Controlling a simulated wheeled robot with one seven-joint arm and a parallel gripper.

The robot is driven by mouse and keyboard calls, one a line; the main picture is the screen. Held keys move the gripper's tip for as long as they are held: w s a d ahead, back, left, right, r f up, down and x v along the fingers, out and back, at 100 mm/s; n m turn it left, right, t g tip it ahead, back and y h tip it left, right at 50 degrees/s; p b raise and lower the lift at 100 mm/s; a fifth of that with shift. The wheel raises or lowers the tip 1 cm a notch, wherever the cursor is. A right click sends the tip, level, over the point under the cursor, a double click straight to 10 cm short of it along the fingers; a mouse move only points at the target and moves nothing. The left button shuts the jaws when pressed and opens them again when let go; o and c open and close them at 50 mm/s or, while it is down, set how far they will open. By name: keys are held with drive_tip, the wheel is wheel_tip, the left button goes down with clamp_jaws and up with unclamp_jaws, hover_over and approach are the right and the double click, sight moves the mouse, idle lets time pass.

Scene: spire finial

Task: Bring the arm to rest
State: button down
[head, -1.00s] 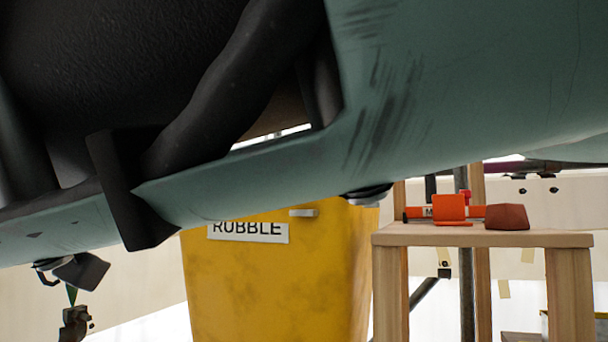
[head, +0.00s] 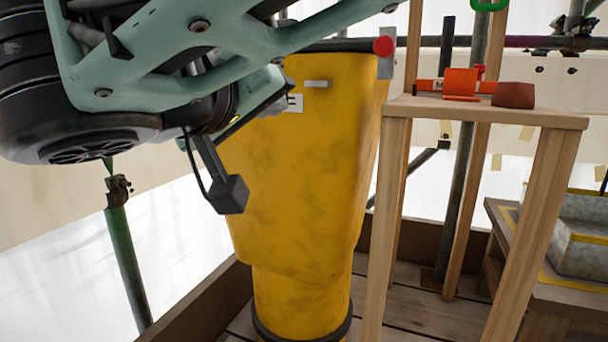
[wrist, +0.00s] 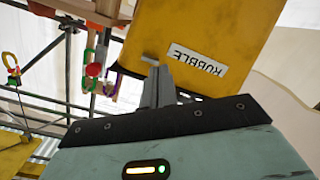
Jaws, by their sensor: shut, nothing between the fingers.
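My gripper (wrist: 158,86) shows in the wrist view with its grey fingers together and nothing between them. It points towards the yellow rubble chute (wrist: 215,38), whose white label lies just beyond the fingertips. I cannot tell the gap between them. In the head view my arm, in pale green and black links, fills the upper left and crosses in front of the top of the yellow chute (head: 305,180). The fingers cannot be made out clearly there.
A wooden stand (head: 490,110) right of the chute bears an orange tool (head: 460,82) and a reddish-brown block (head: 513,95). Scaffold poles (head: 447,90) stand behind. A grey tray (head: 580,245) sits on a low bench at right. A green pole (head: 127,265) stands at left.

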drive_tip(key=s+d+f+n+g+y+p, duration=0.1)
drive_tip(key=s+d+f+n+g+p, duration=0.1)
drive_tip(key=d+f+g+p, duration=0.3)
drive_tip(key=s+d+f+n+g+y+p, duration=0.1)
drive_tip(key=s+d+f+n+g+p, duration=0.15)
drive_tip(key=d+f+g, duration=0.35)
drive_tip(key=s+d+f+g+y+p, duration=0.35)
drive_tip(key=s+d+p, duration=0.35)
drive_tip(key=s, duration=0.5)
wheel_tip(320, 180, up, 38)
drive_tip(key=y+p, duration=0.1)
drive_tip(key=p, duration=3.6)
drive_tip(key=shift+s+d+f+g+p, duration=0.15)
drive_tip(key=shift+s+g+p, duration=0.15)
drive_tip(key=shift+g+p, duration=0.1)
drive_tip(key=shift+s+n, duration=0.1)
drive_tip(key=shift+n, duration=0.15)
